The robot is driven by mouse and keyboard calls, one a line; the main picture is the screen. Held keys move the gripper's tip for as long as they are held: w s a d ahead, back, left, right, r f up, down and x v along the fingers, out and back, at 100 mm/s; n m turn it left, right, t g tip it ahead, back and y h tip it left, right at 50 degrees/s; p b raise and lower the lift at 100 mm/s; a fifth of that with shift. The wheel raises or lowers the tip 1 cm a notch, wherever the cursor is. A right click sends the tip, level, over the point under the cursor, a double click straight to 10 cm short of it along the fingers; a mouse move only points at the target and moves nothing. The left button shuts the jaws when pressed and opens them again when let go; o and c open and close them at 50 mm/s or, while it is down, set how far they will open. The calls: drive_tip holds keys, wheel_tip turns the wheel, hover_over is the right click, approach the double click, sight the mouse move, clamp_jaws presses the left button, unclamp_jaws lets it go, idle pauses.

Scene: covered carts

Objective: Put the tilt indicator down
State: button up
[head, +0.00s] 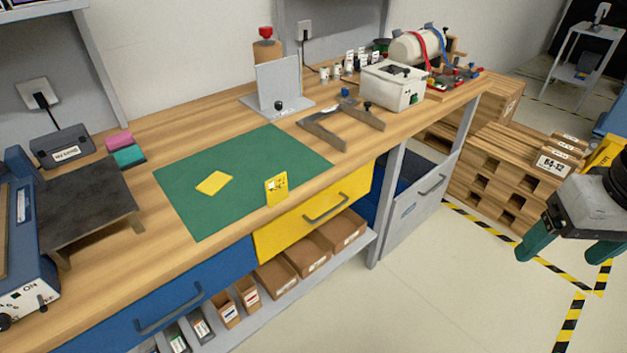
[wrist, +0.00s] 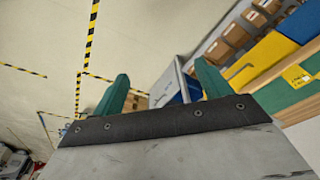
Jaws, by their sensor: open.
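A small yellow plate with dark markings, which looks like the tilt indicator (head: 276,188), stands upright near the front edge of the green mat (head: 249,160). It also shows at the right edge of the wrist view (wrist: 297,76). A flat yellow square (head: 214,183) lies on the mat to its left. My gripper (head: 570,249) is open, with its two teal fingers apart and nothing between them. It hangs over the floor to the right of the bench, well away from the indicator. Both fingers also show in the wrist view (wrist: 162,86).
A dark raised plate (head: 90,200) is at left. Stacked pallets (head: 505,165) stand behind my gripper. Floor in front is clear.

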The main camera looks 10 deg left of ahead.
sight(277, 187)
drive_tip(key=w+a+f+n+t+y, duration=0.2)
drive_tip(key=w+a+f+n+t, duration=0.15)
drive_tip(key=w+a, duration=0.65)
drive_tip(key=w+a+f+n+t+y, duration=0.1)
drive_tip(key=w+a+f+n+t, duration=0.3)
drive_tip(key=w+a, duration=0.6)
drive_tip(key=a+f+y, duration=0.2)
drive_tip(key=a, duration=0.4)
drive_tip(key=a+f+n+y, duration=0.1)
drive_tip(key=a+f+y, duration=0.2)
drive_tip(key=a, duration=0.3)
drive_tip(key=a+f+n+y, duration=0.1)
drive_tip(key=a+f+y, duration=0.1)
drive_tip(key=a, duration=0.4)
drive_tip(key=shift+f+y, duration=0.35)
drive_tip(key=shift+y, duration=0.05)
drive_tip(key=x, duration=0.7)
drive_tip(key=shift+w+a, duration=0.1)
drive_tip(key=shift+a, duration=0.35)
drive_tip(key=shift+r, duration=0.1)
drive_tip(key=c, duration=1.1)
drive_tip(key=shift+r, duration=0.1)
